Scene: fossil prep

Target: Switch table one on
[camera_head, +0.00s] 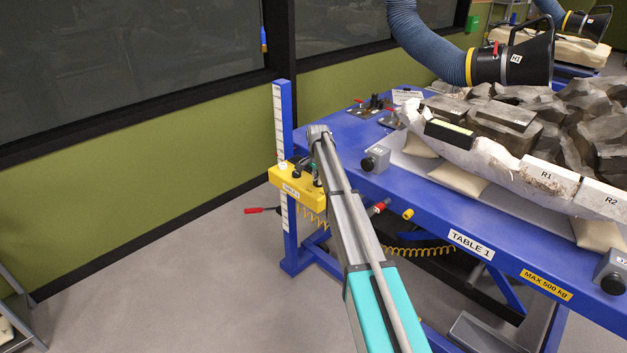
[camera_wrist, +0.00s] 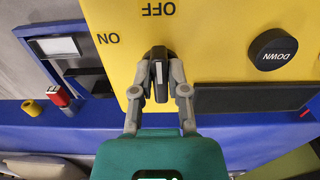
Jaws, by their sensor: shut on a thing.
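The yellow control box (camera_head: 295,187) is on the blue post at the left corner of table one (camera_head: 430,215). In the wrist view its yellow face (camera_wrist: 215,25) fills the upper part, with lettering upside down. A black rotary switch (camera_wrist: 159,66) with a white pointer line stands on it. The line runs roughly up the picture, towards the OFF label (camera_wrist: 158,9); the ON label (camera_wrist: 108,39) is to the upper left. My gripper (camera_wrist: 160,84) is shut on the switch, one finger on each side. In the head view my arm partly hides the box.
A black DOWN button (camera_wrist: 272,55) is right of the switch. A red-ended fitting (camera_wrist: 58,96) and a yellow one (camera_wrist: 32,107) are at the table edge. A fossil block (camera_head: 490,155) lies on the table, below a black extraction hood (camera_head: 515,62).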

